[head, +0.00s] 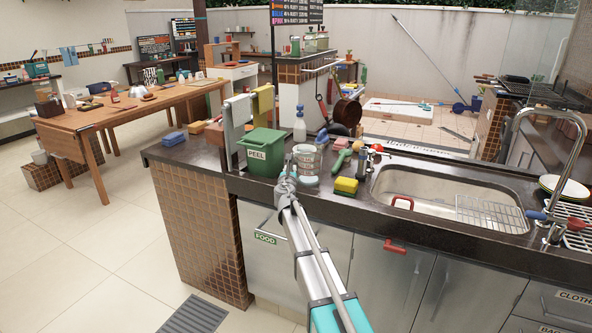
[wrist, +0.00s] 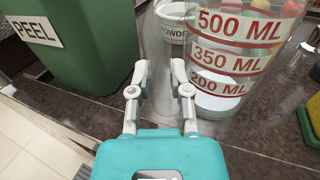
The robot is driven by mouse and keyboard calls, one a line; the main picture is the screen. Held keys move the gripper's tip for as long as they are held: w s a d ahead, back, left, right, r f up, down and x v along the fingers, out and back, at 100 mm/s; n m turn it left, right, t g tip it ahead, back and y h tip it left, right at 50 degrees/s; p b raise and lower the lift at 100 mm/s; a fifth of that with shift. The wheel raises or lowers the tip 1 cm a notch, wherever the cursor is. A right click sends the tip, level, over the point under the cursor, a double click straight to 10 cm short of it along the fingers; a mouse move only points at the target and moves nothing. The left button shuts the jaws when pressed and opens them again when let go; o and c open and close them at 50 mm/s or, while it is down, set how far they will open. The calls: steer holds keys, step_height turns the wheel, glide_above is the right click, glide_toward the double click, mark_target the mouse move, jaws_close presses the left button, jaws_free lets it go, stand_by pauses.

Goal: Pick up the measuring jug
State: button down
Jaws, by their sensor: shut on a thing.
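The measuring jug (head: 307,160) is clear with red markings and stands upright near the counter's front edge, right of the green PEEL bin (head: 262,152). In the wrist view the jug (wrist: 232,55) fills the upper right, its 500, 350 and 200 ML labels facing me. My gripper (head: 287,181) reaches it from the front left. In the wrist view the fingers of my gripper (wrist: 161,75) are closed on a clear part at the jug's left side, seemingly its handle. The exact contact is hard to see through the transparent material. I cannot tell whether the jug's base touches the counter.
The PEEL bin (wrist: 75,45) is close on the left. A white powder tub (wrist: 172,22) shows behind the jug. A yellow-green sponge (head: 346,186) and the sink (head: 450,195) are to the right. A spray bottle (head: 299,127) stands behind.

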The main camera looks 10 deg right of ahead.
steer(key=shift+r, duration=0.1)
steer(key=shift+r+p, duration=0.9)
steer(key=shift+p, duration=0.05)
steer(key=s+d+r+p, duration=0.3)
steer(key=s+r+p, duration=0.8)
steer(key=s, duration=0.2)
steer(key=shift+s, duration=0.35)
